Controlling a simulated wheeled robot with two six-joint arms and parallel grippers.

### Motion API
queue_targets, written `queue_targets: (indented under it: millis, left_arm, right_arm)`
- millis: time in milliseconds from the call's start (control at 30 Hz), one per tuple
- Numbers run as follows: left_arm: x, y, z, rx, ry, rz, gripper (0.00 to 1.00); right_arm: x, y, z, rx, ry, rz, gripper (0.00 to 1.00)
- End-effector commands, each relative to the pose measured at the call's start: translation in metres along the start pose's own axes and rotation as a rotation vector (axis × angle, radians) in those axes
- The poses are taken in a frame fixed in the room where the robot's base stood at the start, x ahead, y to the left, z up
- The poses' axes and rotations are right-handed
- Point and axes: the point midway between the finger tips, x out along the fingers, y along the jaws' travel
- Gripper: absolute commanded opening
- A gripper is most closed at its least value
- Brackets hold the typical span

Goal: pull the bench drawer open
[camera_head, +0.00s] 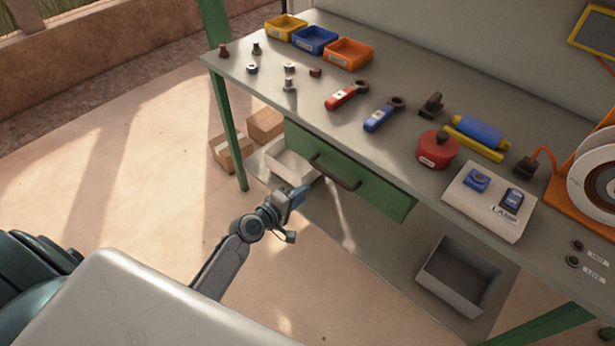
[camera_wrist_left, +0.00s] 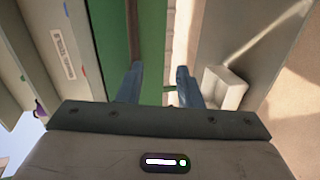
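The bench drawer (camera_head: 370,190) has a green front under the grey bench top and looks shut. Its dark bar handle (camera_head: 335,172) runs across the front. My left gripper (camera_head: 301,191) is in front of the drawer's left part, left of and a little below the handle, apart from it. In the left wrist view the left gripper (camera_wrist_left: 158,76) is open and empty, with two blue fingers apart. The green drawer front (camera_wrist_left: 108,35) shows beyond them, and a dark strip, probably the handle (camera_wrist_left: 132,30), lies above the left finger. My right gripper is not in view.
The bench top (camera_head: 300,110) carries trays, wrenches, a red round can (camera_head: 437,150) and a switch box (camera_head: 490,200). Below, a white bin (camera_head: 290,160) stands close behind my gripper, and a grey bin (camera_head: 458,276) stands right. The floor before the drawer is clear.

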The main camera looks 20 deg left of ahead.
Motion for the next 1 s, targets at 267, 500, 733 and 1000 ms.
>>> queue_targets:
  millis: [267,500,733,1000]
  left_arm:
    - [0.013,0.038,0.002,-0.060,-0.020,0.072,0.32]
    - [0.058,0.042,0.003,-0.059,-0.021,0.071,0.32]
    - [0.093,0.042,0.004,-0.057,-0.020,0.070,0.32]
    - [0.106,0.043,0.004,-0.055,-0.020,0.069,0.32]
  right_arm:
    - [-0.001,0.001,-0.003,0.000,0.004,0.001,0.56]
    - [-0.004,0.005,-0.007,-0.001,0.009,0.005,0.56]
    - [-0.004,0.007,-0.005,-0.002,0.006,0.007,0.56]
    - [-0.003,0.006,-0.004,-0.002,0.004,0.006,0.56]
